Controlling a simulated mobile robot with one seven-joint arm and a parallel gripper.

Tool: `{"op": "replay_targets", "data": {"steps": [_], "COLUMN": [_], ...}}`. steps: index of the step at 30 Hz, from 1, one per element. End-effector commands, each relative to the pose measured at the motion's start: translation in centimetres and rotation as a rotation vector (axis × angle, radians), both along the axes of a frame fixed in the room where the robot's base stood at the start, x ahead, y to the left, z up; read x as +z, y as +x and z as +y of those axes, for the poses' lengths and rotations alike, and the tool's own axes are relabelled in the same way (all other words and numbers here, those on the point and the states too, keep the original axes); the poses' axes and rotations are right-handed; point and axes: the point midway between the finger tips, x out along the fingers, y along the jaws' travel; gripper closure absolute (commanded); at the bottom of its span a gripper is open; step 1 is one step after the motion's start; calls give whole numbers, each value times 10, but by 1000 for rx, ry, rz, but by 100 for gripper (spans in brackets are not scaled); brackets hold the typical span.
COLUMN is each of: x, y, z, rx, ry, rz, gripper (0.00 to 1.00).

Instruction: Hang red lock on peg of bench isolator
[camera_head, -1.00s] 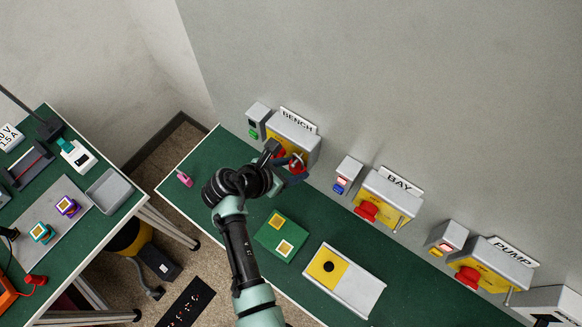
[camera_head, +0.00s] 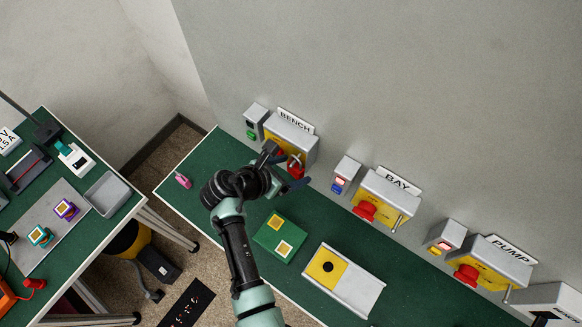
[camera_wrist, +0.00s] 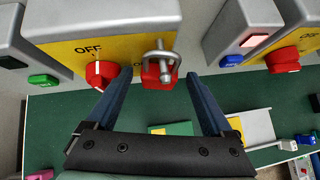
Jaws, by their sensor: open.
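The bench isolator (camera_head: 291,130) is a grey box with a yellow front on the wall, under a BENCH sign. In the wrist view its red knob (camera_wrist: 100,74) sits below the word OFF. The red lock (camera_wrist: 152,77) is right of the knob, against the yellow front (camera_wrist: 118,50). Its metal shackle (camera_wrist: 173,57) appears to loop around the isolator's metal peg (camera_wrist: 158,45). The lock also shows in the head view (camera_head: 297,172). My gripper (camera_wrist: 158,84) is open, with one blue finger on each side of the lock and gaps visible.
A small box with a green button (camera_wrist: 43,80) is left of the isolator. The BAY isolator (camera_head: 385,196) and PUMP isolator (camera_head: 485,268) stand to the right. On the green bench are a pink tag (camera_head: 183,181), a green board (camera_head: 264,241) and a grey-yellow box (camera_head: 350,285).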

Motion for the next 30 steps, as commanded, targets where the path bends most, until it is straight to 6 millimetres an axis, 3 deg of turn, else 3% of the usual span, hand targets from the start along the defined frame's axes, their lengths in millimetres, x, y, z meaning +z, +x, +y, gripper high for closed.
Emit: {"op": "replay_targets", "data": {"steps": [14,30], "x": [9,75], "y": [-5,-55], "z": [8,61], "rx": [4,3], "ry": [1,1], "rz": [-6,-4], "gripper": [11,11]}}
